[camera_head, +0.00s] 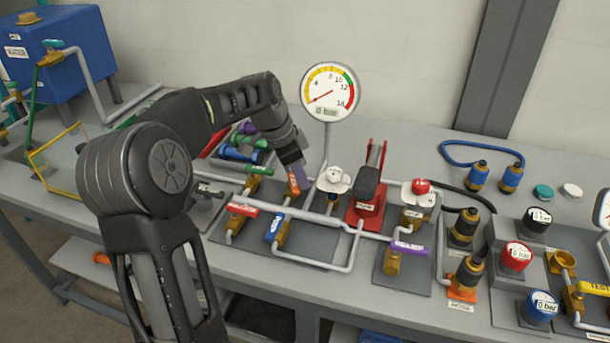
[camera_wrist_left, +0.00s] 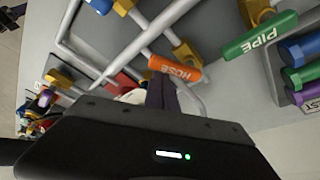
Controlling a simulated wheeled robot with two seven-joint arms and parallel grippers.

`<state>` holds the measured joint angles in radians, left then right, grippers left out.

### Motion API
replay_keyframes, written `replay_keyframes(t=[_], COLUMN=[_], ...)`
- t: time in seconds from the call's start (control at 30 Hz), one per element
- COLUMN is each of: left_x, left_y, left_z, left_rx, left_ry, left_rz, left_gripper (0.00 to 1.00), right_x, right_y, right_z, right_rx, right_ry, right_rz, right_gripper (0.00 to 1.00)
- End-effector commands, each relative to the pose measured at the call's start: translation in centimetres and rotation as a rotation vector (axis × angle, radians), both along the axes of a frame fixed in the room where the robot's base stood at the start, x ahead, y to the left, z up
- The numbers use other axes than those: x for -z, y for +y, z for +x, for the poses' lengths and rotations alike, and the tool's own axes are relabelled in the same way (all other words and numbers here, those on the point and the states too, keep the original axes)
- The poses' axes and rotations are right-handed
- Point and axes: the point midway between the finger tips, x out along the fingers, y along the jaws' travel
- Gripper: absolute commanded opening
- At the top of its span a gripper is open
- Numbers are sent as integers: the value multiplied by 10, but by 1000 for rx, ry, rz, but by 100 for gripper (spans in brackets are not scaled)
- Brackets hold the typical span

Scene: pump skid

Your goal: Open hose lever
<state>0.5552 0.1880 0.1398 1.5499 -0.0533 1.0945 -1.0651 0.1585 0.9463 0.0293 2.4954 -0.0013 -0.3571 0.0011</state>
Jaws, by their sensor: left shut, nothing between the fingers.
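The hose lever (camera_wrist_left: 175,68) is an orange handle with the white word HOSE, mounted on a brass valve in the left wrist view. In the head view the orange lever (camera_head: 292,184) is partly covered by my left gripper (camera_head: 301,182). My left gripper's dark fingers (camera_wrist_left: 170,84) are shut together with nothing between them. Their tips are right at the lever's edge in the wrist view. I cannot tell whether they touch it. My right gripper is in neither view.
A green PIPE lever (camera_wrist_left: 259,38) is to the right of the hose lever in the wrist view. A pressure gauge (camera_head: 329,92) stands behind the valves. Red (camera_head: 243,209), blue (camera_head: 274,227) and purple (camera_head: 409,247) levers and a red-based hand pump (camera_head: 366,207) surround the spot.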

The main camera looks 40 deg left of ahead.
Motion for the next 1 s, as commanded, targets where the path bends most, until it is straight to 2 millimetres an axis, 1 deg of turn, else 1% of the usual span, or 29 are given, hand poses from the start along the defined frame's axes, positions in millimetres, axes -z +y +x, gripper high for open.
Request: replay_keyframes(t=[0.2,0.43,0.8,1.0], left_x=[1,0,-1,0], left_y=[3,4,12,14], left_z=[-8,-7,3,5], left_rx=[-1,-2,-2,-2], left_ry=[1,1,0,1], left_rz=[0,0,0,1], left_gripper=[0,0,0,0], right_x=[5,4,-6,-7], right_y=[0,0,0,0], right_z=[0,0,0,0], right_rx=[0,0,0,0], right_ry=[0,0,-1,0], right_rz=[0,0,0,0], right_gripper=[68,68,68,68])
